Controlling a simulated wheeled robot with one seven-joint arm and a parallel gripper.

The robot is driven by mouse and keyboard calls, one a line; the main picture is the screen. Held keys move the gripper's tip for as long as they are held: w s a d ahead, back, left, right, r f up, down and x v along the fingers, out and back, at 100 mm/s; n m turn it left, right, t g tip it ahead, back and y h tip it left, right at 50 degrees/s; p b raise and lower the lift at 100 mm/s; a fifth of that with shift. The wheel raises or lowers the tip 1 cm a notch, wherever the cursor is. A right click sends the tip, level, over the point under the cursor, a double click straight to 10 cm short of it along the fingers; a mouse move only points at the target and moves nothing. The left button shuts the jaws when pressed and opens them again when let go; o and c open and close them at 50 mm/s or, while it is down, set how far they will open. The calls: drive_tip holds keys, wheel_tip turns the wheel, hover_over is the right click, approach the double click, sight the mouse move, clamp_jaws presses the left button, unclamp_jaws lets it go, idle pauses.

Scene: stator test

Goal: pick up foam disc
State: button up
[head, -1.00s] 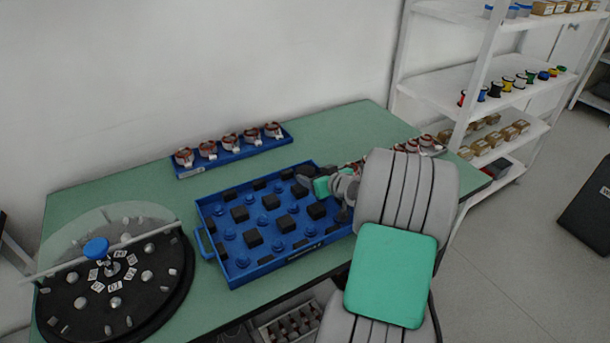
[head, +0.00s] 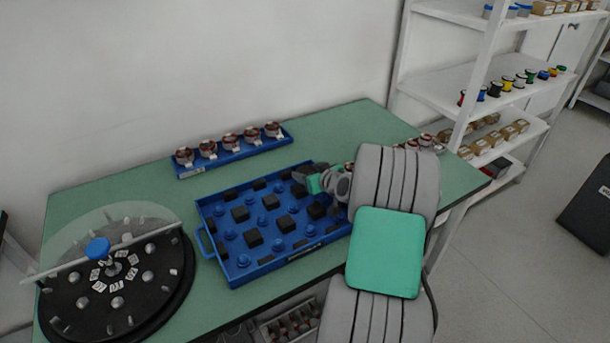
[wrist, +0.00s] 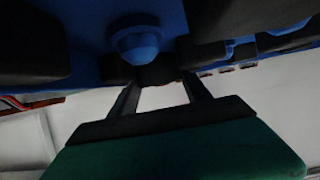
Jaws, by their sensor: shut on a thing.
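My gripper (head: 302,176) is over the back right part of the blue tray (head: 204,240), its green palm at the end of my grey arm. In the wrist view its two dark fingers (wrist: 160,88) reach up to a small black thing, which I take to be the foam disc (wrist: 155,74). The fingers are shut on it. A blue peg (wrist: 137,42) shows close beside it. In the head view the held disc cannot be told apart from the dark fingertips. Whether it is clear of the tray cannot be told.
Several black blocks (head: 253,238) and blue pegs stand in the tray. A blue rack (head: 190,172) with several copper-wound parts lies behind it. A black round fixture with a clear shield (head: 130,290) stands left. White shelves (head: 440,85) stand right.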

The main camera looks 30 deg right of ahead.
drive_tip(key=shift+r, duration=0.1)
drive_tip(key=shift+r, duration=0.2)
wheel_tip(320, 180, up, 2)
drive_tip(key=shift+r, duration=0.2)
drive_tip(key=s+d+r+b, duration=0.2)
drive_tip(key=s+d+r, duration=0.7)
drive_tip(key=s+r, duration=0.1)
drive_tip(key=shift+s, duration=0.45)
